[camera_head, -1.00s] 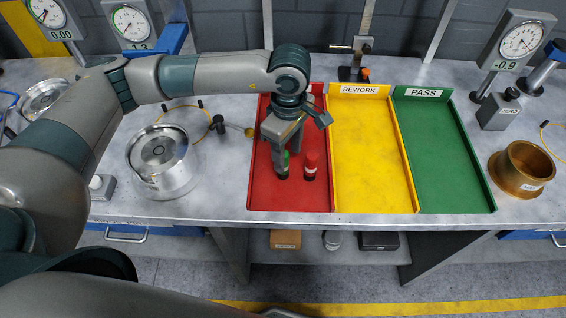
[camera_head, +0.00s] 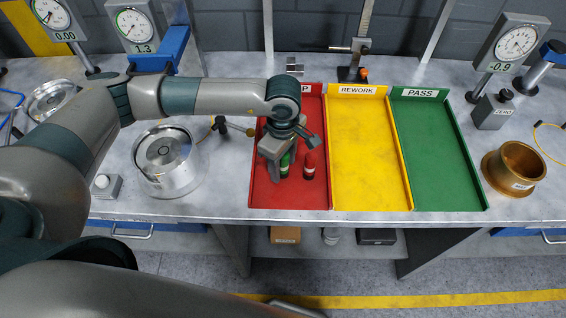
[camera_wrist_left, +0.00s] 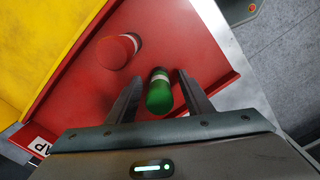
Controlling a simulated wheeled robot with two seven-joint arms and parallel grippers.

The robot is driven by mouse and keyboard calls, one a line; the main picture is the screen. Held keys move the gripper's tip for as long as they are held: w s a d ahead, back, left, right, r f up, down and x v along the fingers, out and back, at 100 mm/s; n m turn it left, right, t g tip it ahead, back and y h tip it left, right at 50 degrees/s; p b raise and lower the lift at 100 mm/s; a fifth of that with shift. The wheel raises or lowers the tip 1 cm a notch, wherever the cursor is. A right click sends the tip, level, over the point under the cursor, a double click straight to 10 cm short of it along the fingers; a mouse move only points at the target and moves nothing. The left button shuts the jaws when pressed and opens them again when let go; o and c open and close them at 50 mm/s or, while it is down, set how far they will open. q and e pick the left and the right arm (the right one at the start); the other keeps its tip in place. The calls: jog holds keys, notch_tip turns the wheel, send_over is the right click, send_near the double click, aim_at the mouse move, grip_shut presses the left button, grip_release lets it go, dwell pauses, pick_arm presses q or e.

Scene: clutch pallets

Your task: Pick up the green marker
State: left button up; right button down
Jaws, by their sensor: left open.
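The green marker (camera_head: 284,165) stands upright in the red tray (camera_head: 290,198), partly hidden by my left gripper in the head view. My left gripper (camera_head: 279,172) is open and lowered over it, with fingers pointing down. In the left wrist view the green marker (camera_wrist_left: 159,93) sits between the two open fingers (camera_wrist_left: 158,98), and I cannot tell that either finger touches it. A red marker (camera_head: 309,166) stands just to the right of the gripper in the same tray. It also shows in the left wrist view (camera_wrist_left: 116,50), outside the fingers. My right gripper is not in view.
A yellow REWORK tray (camera_head: 366,150) and a green PASS tray (camera_head: 437,150) lie to the right, both empty. A silver cylinder (camera_head: 165,165) stands left of the red tray.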

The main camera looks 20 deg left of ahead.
pick_arm(q)
jog(key=c, duration=1.1)
jog(key=shift+r+b, duration=0.8)
notch_tip(320, 180, up, 2)
jog(key=shift+s+d+r+b, duration=0.15)
jog(key=shift+r+b, duration=0.05)
jog(key=shift+b, duration=0.6)
jog(key=shift+s+d+r+b, duration=0.75)
jog(key=shift+s+d+r, duration=0.3)
jog(key=shift+s, duration=0.6)
jog(key=shift+s+d+r+b, duration=0.75)
jog(key=shift+s+r, duration=0.55)
jog(key=shift+s, duration=0.3)
jog(key=shift+s+d+r+b, duration=0.7)
jog(key=shift+s+d+r, duration=0.4)
jog(key=shift+s, duration=0.55)
jog(key=shift+a, duration=0.1)
